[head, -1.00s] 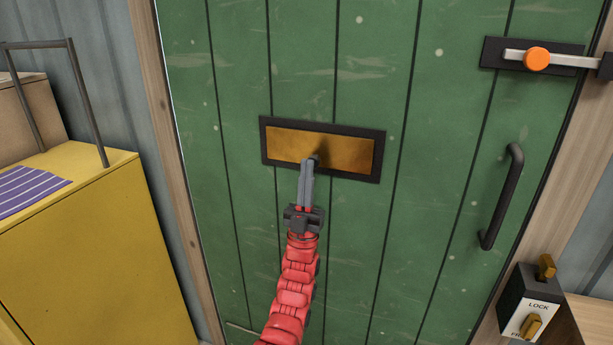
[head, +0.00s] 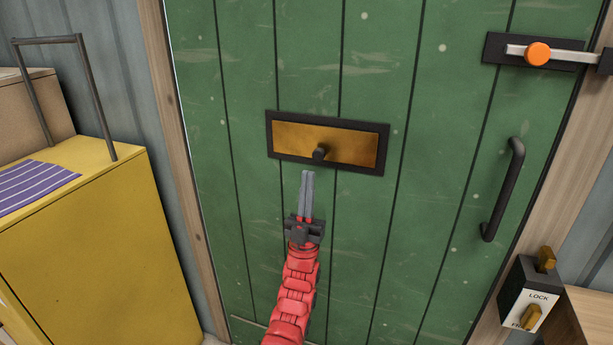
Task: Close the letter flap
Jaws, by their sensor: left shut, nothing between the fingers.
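The letter flap (head: 345,142) is a brass plate in a black frame on the green door (head: 420,210). It looks flush with its frame. A small dark knob (head: 320,152) sticks out at its lower middle. My left gripper (head: 308,174) is shut and empty, on a red arm that comes up from below. Its tips are just below the frame in the picture and apart from the knob. My right gripper is not in view.
A sliding bolt with an orange knob (head: 537,54) is at the upper right, and a black door handle (head: 504,190) below it. A lock switch box (head: 530,294) is at the lower right. A yellow cabinet (head: 100,230) stands at the left.

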